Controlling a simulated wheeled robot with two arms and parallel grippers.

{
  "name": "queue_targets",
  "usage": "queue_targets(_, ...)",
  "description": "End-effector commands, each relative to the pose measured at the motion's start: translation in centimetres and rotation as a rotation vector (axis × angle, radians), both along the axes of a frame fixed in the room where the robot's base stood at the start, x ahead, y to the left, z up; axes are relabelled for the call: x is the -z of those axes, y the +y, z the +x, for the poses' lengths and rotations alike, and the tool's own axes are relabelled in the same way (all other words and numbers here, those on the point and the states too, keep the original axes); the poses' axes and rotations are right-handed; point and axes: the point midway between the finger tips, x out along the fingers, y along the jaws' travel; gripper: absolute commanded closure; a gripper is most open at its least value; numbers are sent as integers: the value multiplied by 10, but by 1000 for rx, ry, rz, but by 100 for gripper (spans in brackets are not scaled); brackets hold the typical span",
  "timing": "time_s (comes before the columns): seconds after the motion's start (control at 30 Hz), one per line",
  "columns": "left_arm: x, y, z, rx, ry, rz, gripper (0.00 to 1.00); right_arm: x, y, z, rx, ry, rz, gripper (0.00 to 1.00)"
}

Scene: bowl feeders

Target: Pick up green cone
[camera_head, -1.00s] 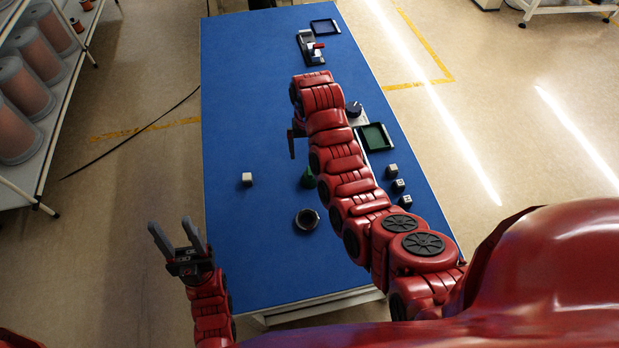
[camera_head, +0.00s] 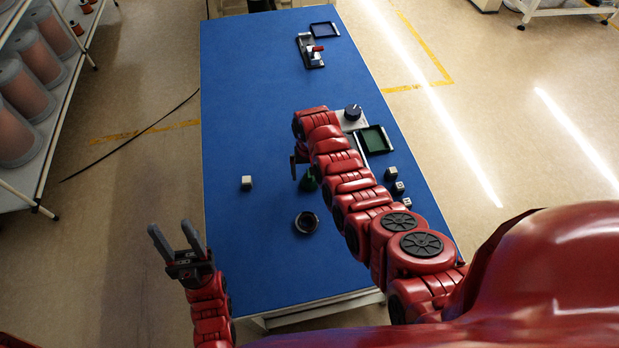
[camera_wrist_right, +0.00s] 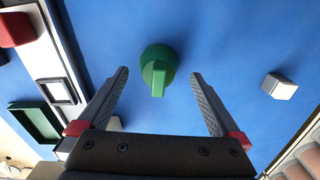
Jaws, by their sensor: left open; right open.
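The green cone (camera_head: 308,182) stands on the blue table (camera_head: 250,120), partly hidden by my right arm in the head view. In the right wrist view the green cone (camera_wrist_right: 157,68) shows ahead of my right gripper (camera_wrist_right: 160,75), near the middle between its two fingers. The right gripper is open and does not touch the cone. In the head view the right gripper (camera_head: 295,167) is mostly hidden by its own arm, with one dark finger showing. My left gripper (camera_head: 176,242) is open and empty, off the table's left edge.
A white cube (camera_head: 246,182) lies left of the cone and a dark round ring (camera_head: 306,222) nearer me. A green tray (camera_head: 388,138), a dark knob (camera_head: 352,112) and several small cubes (camera_head: 391,173) lie to the right. A red-handled switch (camera_head: 314,50) and blue tray (camera_head: 324,29) stand far back.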

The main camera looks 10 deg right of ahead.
Motion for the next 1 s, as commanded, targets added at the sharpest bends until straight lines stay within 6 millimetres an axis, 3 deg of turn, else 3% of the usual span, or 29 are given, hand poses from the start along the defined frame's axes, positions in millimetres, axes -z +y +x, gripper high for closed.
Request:
queue_targets(0.2,-7,0,0,0,0,0,50,12,-2,0,0,6,0,0)
queue_targets(0.4,3,0,0,0,0,0,50,30,-3,1,-1,1,-1,0)
queue_targets(0.8,4,0,0,0,0,0,50,35,-2,1,0,1,0,0)
queue_targets(1.0,4,0,0,0,0,0,50,35,-2,1,0,1,0,34)
